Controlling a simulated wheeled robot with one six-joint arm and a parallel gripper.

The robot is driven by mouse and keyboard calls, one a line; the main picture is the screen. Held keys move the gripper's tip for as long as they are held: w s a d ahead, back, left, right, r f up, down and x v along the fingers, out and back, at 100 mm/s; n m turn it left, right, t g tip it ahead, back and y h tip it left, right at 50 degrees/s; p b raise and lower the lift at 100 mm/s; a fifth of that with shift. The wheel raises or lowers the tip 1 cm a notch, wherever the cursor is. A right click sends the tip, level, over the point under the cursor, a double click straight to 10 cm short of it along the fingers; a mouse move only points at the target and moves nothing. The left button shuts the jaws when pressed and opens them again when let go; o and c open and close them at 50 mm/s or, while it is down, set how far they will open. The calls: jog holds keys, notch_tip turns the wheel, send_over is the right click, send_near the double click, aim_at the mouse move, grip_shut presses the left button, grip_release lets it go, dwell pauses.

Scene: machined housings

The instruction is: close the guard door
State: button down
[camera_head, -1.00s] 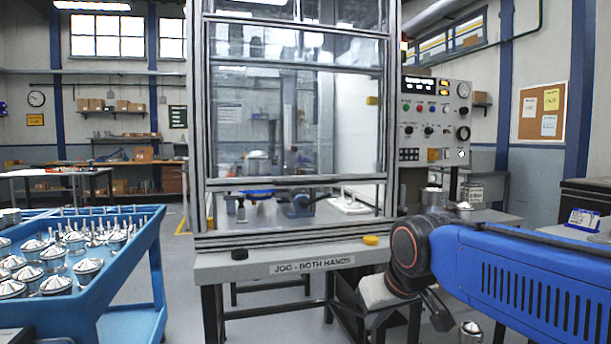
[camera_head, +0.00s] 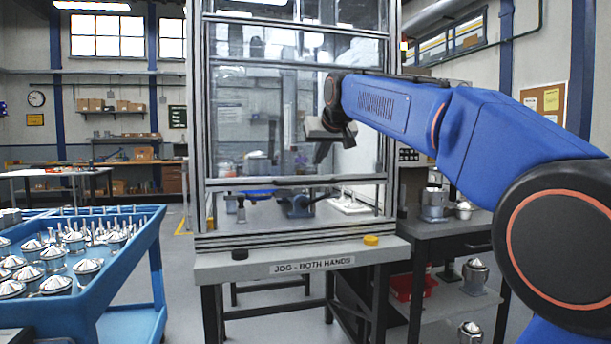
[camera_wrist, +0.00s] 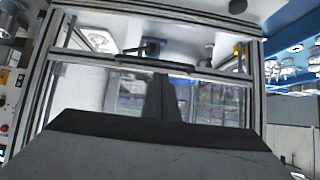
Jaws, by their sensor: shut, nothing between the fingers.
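The guard door (camera_head: 240,120) is a clear panel in a grey metal frame on the front of the machine. Its bottom rail, with a dark handle bar (camera_head: 295,182), sits above the machine's sill (camera_head: 290,240), leaving an open gap between them. My gripper (camera_head: 319,160) is shut and empty, in front of the panel and above the handle bar. The wrist view looks at the door upside down. There the shut fingers (camera_wrist: 162,82) point toward the handle bar (camera_wrist: 130,63) and overlap part of it; I cannot tell whether they touch.
A blue trolley (camera_head: 112,270) with machined parts stands at the left. A dark side table (camera_head: 465,232) with metal parts stands at the right. Through the gap, a dark blue fixture (camera_head: 298,205) shows inside. A yellow button (camera_head: 371,240) sits on the front ledge. My arm partly covers the control panel.

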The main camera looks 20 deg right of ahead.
jog(key=w+r, duration=0.3)
jog(key=w, duration=0.1)
jog(key=s+f+x, duration=0.1)
jog(key=f+x, duration=0.1)
jog(key=x, duration=1.1)
jog(key=shift+s+a+t, duration=0.2)
jog(key=shift+t, duration=0.1)
notch_tip(320, 180, down, 15)
jog(key=shift+r, duration=0.2)
